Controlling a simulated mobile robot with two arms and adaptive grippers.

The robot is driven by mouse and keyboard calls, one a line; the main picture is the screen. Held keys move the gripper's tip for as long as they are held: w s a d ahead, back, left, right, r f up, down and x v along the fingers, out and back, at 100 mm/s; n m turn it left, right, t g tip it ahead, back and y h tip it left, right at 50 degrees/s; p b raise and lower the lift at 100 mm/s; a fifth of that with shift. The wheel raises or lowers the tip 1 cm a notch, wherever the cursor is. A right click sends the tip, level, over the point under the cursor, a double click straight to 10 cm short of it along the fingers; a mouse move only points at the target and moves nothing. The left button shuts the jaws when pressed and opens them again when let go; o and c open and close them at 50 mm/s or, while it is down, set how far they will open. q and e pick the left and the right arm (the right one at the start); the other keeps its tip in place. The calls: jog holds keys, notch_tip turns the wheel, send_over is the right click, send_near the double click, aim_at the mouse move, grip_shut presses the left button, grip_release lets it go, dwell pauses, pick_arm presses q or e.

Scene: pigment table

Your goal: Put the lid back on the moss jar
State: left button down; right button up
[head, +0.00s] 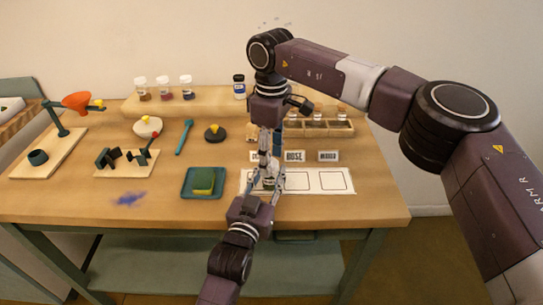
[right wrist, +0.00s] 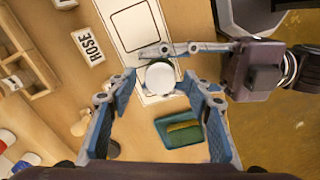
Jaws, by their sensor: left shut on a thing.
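The moss jar (head: 269,184) looks small and greenish and stands upright on the white card, partly hidden by both grippers. My left gripper (head: 266,180) reaches it from the front and is shut on it. In the right wrist view, a round white top (right wrist: 160,77), which looks like the lid, shows at the jar; I cannot tell whether it is seated. My left gripper's fingers come in from the right there. My right gripper (right wrist: 159,78) points down from above, its blue-padded fingers open on either side of the white top, with visible gaps.
The white card (head: 318,181) has outlined boxes; its right part is bare. A green tray with a sponge (head: 203,181) lies left of it. Behind are label cards (head: 328,156) and a wooden rack (head: 340,129) with jars. White-capped jars (head: 187,88) stand on the back shelf.

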jog(key=shift+r, duration=2.25)
jog(key=shift+c, duration=0.4)
